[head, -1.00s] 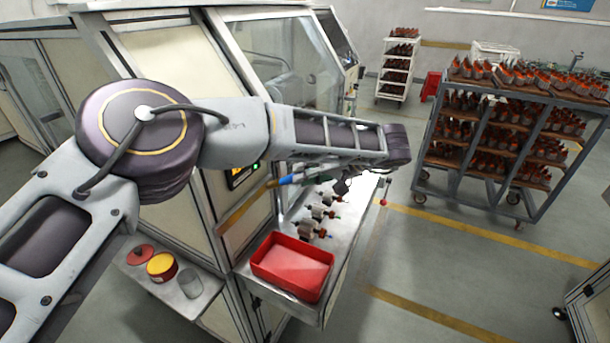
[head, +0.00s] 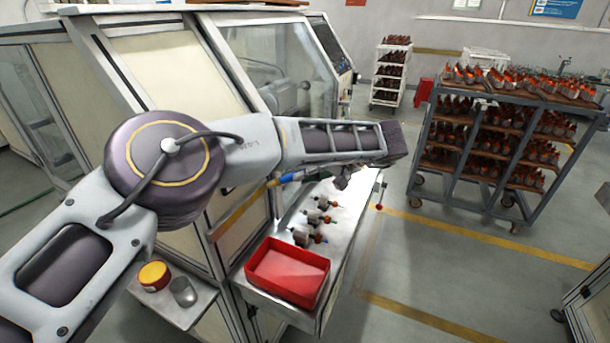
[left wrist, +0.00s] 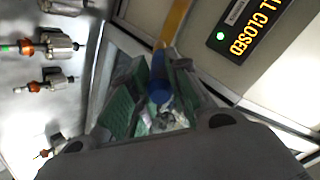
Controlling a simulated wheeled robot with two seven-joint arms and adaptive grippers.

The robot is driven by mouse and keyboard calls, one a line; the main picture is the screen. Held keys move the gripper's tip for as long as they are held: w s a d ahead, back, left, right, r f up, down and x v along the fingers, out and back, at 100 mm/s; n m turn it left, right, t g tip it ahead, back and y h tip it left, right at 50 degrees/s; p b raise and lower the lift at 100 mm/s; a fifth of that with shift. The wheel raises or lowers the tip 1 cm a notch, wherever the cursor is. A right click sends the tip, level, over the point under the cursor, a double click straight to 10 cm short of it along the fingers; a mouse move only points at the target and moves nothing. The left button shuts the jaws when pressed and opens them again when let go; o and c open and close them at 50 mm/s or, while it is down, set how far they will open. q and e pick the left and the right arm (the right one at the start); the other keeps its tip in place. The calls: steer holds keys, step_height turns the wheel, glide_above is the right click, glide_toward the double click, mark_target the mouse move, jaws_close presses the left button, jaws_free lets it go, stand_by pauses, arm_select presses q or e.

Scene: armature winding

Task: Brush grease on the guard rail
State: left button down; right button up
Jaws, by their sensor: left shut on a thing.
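My left gripper (head: 308,176), mostly hidden behind my own arm in the head view, is shut on a brush with a blue handle (head: 286,178). The left wrist view shows the handle (left wrist: 160,88) between the green finger pads. The brush's far end is close to the rail's upper end; I cannot tell whether it touches. An open yellow tin (head: 154,276), seemingly the grease, stands on a low shelf. My right gripper is not in view.
A red tray (head: 288,272) and several armatures (head: 312,217) sit on the metal ledge (head: 345,235) right of the rail. A loaded trolley (head: 505,140) stands farther right. The floor between is clear.

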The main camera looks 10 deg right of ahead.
arm_select(q)
steer(key=shift+s, duration=0.1)
stand_by(0.6)
steer(key=shift+s+a+p, duration=0.6)
steer(key=shift+s+a, duration=0.4)
steer(key=shift+s, duration=0.25)
steer(key=s+a, duration=0.2)
steer(key=shift+s+p, duration=0.3)
steer(key=shift+p, duration=0.1)
steer(key=shift+s, duration=0.15)
steer(key=shift+s+a, duration=0.9)
steer(key=shift+s, duration=0.3)
